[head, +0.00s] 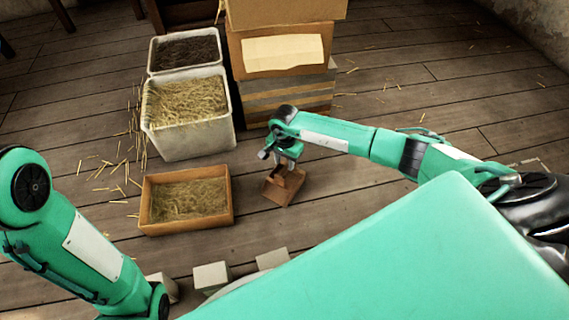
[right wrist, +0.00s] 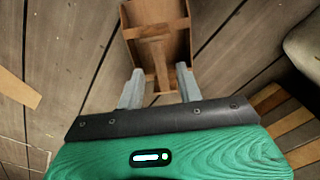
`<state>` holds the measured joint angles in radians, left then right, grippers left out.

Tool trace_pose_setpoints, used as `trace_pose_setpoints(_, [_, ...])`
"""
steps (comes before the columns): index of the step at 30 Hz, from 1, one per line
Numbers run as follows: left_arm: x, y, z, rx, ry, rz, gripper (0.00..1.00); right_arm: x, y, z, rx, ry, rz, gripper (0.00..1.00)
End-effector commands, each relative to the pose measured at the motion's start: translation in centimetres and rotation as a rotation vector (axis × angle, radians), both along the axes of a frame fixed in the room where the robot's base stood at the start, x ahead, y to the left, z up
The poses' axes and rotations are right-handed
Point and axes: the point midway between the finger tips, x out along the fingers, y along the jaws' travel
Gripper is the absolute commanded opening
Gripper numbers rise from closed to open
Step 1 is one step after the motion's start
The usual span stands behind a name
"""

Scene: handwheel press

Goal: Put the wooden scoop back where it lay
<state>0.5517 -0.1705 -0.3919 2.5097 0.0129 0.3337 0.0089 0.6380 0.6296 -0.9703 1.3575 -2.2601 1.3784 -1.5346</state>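The wooden scoop (head: 284,187) is a brown open box shape with a bar-like handle. In the head view it is right of the low straw box, at or just above the plank floor; I cannot tell which. My right gripper (head: 287,154) is directly over it, pointing down. In the right wrist view the scoop (right wrist: 157,40) lies ahead of the fingers, its narrow end reaching between them. The fingers (right wrist: 160,88) are spread, with gaps visible beside the wood. My left arm shows at the left of the head view, but its gripper is out of sight.
A low wooden box of straw (head: 187,201) stands left of the scoop. Behind it are a white bin of straw (head: 188,140) and a bin of dark material (head: 184,69). Stacked crates (head: 281,92) stand behind the gripper. Pale blocks (head: 211,276) are in front.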

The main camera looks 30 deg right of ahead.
Motion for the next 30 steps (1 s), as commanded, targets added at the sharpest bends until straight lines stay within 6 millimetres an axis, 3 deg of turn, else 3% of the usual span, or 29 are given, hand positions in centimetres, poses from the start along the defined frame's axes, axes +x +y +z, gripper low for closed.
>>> trace_pose_setpoints(1, [0.1, 0.1, 0.8, 0.003, 0.003, 0.004, 0.36, 0.0, 0.0, 1.5, 0.0, -0.001, 0.001, 0.36])
trace_pose_setpoints(7, [0.9, -0.2, 0.3, 0.022, 0.027, 0.019, 0.36, 0.0, 0.0, 3.7, -0.001, 0.001, 0.001, 0.36])
trace_pose_setpoints(20, [1.1, -0.4, -0.3, 0.03, 0.036, 0.023, 0.36, -0.1, 0.6, 4.4, 0.015, 0.001, -0.002, 0.36])
trace_pose_setpoints(23, [1.0, -0.4, -0.3, 0.03, 0.034, 0.023, 0.36, -0.2, 3.6, 5.1, 0.096, -0.003, -0.017, 0.36])
trace_pose_setpoints(25, [1.0, -0.4, -0.2, 0.029, 0.033, 0.022, 0.36, -0.4, 7.5, 6.3, 0.204, -0.001, -0.043, 0.36])
trace_pose_setpoints(28, [1.0, -0.4, -0.2, 0.029, 0.032, 0.022, 0.36, -1.4, 14.7, 9.5, 0.416, 0.024, -0.093, 0.36])
trace_pose_setpoints(30, [1.0, -0.4, -0.2, 0.029, 0.032, 0.021, 0.36, -2.4, 19.9, 12.8, 0.582, 0.061, -0.136, 0.36])
